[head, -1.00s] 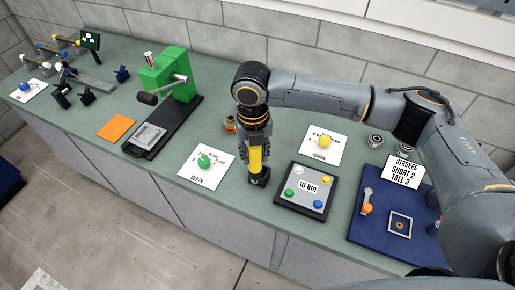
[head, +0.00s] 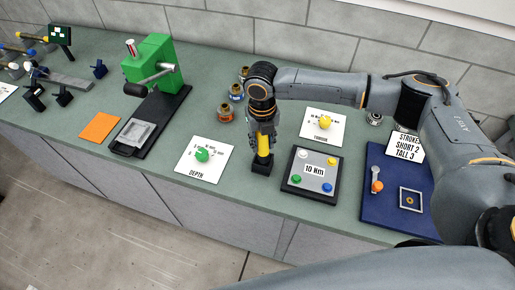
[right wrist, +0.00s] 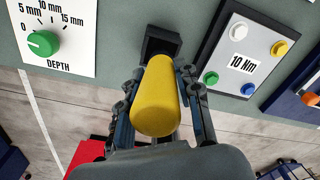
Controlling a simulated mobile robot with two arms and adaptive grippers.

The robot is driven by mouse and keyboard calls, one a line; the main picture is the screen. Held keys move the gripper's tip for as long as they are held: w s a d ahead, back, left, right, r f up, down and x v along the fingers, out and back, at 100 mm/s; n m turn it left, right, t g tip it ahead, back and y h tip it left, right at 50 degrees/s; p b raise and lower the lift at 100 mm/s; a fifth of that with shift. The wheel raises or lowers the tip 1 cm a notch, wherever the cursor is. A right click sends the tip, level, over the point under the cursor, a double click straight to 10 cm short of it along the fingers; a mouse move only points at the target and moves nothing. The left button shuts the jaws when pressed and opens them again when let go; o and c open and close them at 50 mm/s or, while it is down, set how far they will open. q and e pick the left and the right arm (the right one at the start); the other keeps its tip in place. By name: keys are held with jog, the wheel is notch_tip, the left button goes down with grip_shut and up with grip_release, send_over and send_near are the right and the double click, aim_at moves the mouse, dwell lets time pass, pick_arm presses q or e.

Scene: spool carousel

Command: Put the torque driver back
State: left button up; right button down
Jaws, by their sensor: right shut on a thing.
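The torque driver, with its yellow handle (head: 264,145), stands upright at the black square holder (head: 262,166) near the counter's front edge. My right gripper (head: 263,134) is shut on the yellow handle from above. In the right wrist view the yellow handle (right wrist: 158,98) lies between the two fingers, with the black holder (right wrist: 161,42) just beyond its far end. The driver's lower end is hidden, so I cannot tell how deep it sits. My left gripper is not in view.
The 10 Nm panel (head: 313,171) with coloured buttons stands close right of the holder. The DEPTH dial card (head: 205,158) lies to the left. Several brass-ringed spools (head: 225,113) stand behind. A blue mat (head: 385,205) lies at right, a green press (head: 153,64) at left.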

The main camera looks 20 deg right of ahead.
jog(key=shift+s+f, duration=0.1)
jog(key=shift+s, duration=0.1)
jog(key=shift+d, duration=0.1)
jog(key=c, duration=1.1)
grip_release()
jog(key=shift+o, duration=0.8)
jog(key=shift+r, duration=0.25)
jog(key=shift+w+r, duration=0.15)
jog(key=shift+r, duration=0.35)
notch_tip(320, 180, up, 10)
jog(key=b, duration=0.3)
jog(key=shift+f+b, duration=0.25)
jog(key=shift+b, duration=0.15)
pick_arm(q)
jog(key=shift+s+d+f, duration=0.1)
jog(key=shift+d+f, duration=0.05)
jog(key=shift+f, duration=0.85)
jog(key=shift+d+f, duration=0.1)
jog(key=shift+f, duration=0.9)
pick_arm(e)
jog(key=shift+r, duration=0.75)
